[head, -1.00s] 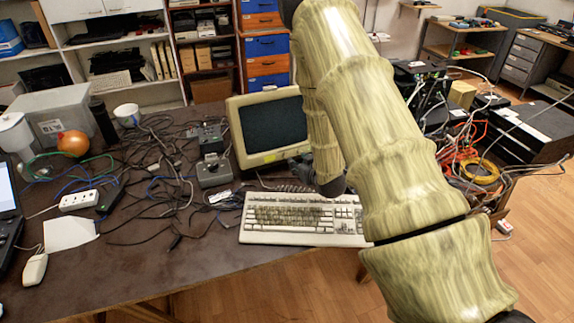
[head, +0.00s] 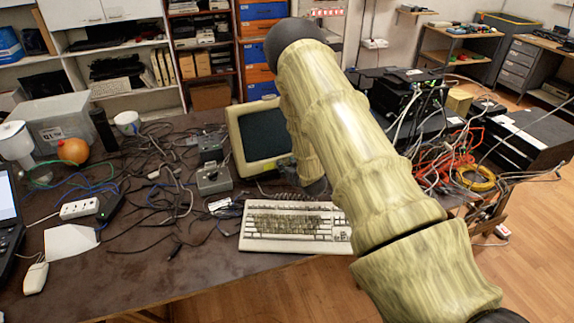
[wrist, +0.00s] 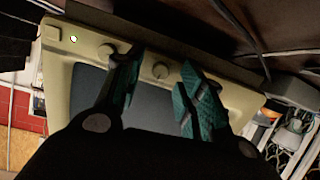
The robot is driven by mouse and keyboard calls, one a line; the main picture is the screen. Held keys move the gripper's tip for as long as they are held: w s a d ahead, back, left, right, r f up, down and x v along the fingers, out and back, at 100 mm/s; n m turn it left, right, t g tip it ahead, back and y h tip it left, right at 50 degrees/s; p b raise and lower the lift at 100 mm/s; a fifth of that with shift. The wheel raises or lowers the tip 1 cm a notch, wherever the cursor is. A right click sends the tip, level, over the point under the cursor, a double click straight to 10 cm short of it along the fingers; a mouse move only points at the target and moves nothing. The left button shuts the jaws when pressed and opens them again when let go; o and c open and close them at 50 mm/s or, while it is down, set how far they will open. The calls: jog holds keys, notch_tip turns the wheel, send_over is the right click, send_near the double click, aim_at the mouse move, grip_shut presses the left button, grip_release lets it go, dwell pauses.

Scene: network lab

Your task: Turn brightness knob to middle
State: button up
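The beige monitor (head: 236,140) with a dark screen stands on the table behind the keyboard, partly covered by my arm in the head view. In the wrist view its front frame (wrist: 60,88) fills the middle, turned so the control strip is at the top. I cannot read which knob is brightness. My gripper (wrist: 163,60) is open, its teal-padded fingers apart on either side of the first knob. Contact cannot be told. My arm hides the gripper in the head view.
A beige keyboard (head: 290,236) lies in front of the monitor. A grey box with a knob (head: 213,178) and tangled black cables (head: 150,190) lie to the left. Orange and other cables (head: 455,165) crowd the right. The table's front strip is mostly clear.

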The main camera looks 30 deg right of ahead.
jog(key=shift+w+f, duration=0.2)
jog(key=shift+w, duration=0.1)
grip_shut()
jog(key=shift+f+n+b, duration=0.15)
jog(key=shift+n+b, duration=0.35)
jog(key=shift+b, duration=0.3)
jog(key=shift+r+n, duration=0.2)
jog(key=shift+n, duration=0.2)
grip_release()
jog(key=shift+s, duration=0.1)
